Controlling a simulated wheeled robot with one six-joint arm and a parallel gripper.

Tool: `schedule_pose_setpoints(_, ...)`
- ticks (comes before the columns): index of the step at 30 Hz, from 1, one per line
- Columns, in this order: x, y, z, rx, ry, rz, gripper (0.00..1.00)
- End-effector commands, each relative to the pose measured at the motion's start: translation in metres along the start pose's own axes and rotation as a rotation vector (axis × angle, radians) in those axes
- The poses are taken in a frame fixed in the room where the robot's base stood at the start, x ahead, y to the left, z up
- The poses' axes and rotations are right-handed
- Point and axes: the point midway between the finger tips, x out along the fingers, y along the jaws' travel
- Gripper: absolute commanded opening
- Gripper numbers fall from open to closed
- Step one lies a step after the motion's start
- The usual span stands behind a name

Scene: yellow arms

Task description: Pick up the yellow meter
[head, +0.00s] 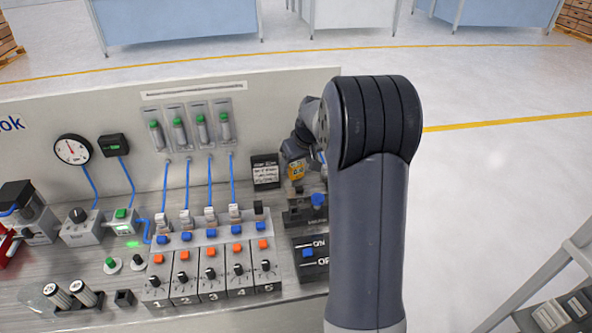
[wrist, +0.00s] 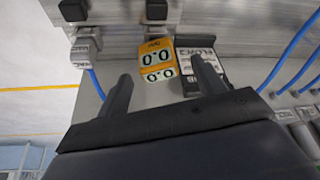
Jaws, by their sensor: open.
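The yellow meter (wrist: 157,58) has two displays that read 0.0. In the wrist view it is at the upper middle, beyond my fingertips and roughly between their lines. My gripper (wrist: 160,78) is open, with one dark finger on each side and nothing between them. In the head view the meter (head: 295,170) is a small yellow patch by the panel at the right end of the bench, partly hidden by my arm. My gripper is hidden behind the arm there. I cannot tell whether the fingers touch the meter.
A black-and-white labelled box (wrist: 200,62) stands close beside the meter, near the right finger. A grey connector (wrist: 84,48) with a blue cable is to the left.

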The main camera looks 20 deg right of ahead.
Motion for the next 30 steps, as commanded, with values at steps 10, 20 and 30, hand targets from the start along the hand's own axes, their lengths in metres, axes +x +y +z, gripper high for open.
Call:
schedule_pose_setpoints(10, 0.039, 0.0, 0.0, 0.0, 0.0, -0.001, 0.65)
schedule_pose_setpoints(20, 0.04, 0.0, 0.0, 0.0, 0.001, 0.0, 0.59)
schedule_pose_setpoints(30, 0.04, 0.0, 0.0, 0.0, 0.0, -0.001, 0.31)
